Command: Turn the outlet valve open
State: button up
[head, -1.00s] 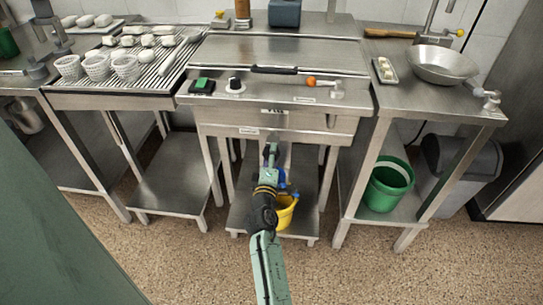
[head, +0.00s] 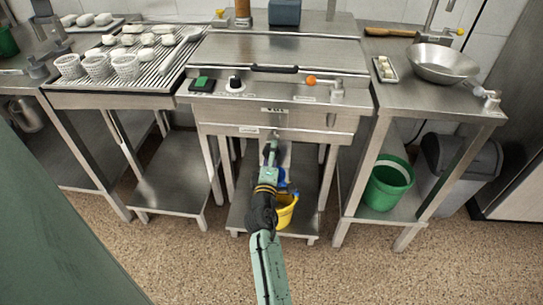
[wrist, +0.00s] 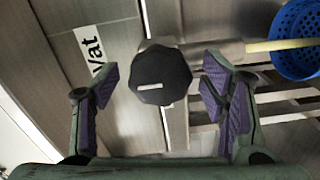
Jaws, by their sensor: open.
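The outlet valve appears to be the black, many-sided knob (wrist: 160,75) with a short white mark on its face, on a metal pipe in the wrist view. The white mark lies nearly level in the picture. In the head view my gripper (head: 271,151) is below the front of the steel cabinet, and the knob cannot be made out there.
A label reading "Vat" (wrist: 92,52) is left of the knob. A blue perforated basket (wrist: 296,40) is at upper right. A yellow bucket (head: 285,212) stands under the cabinet. An orange-ball lever (head: 311,80) is on the cabinet's front top. A green bucket (head: 388,184) is on the right shelf.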

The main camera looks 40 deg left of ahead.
jog(key=v, duration=0.7)
jog(key=shift+s, duration=0.25)
jog(key=shift+d, duration=0.1)
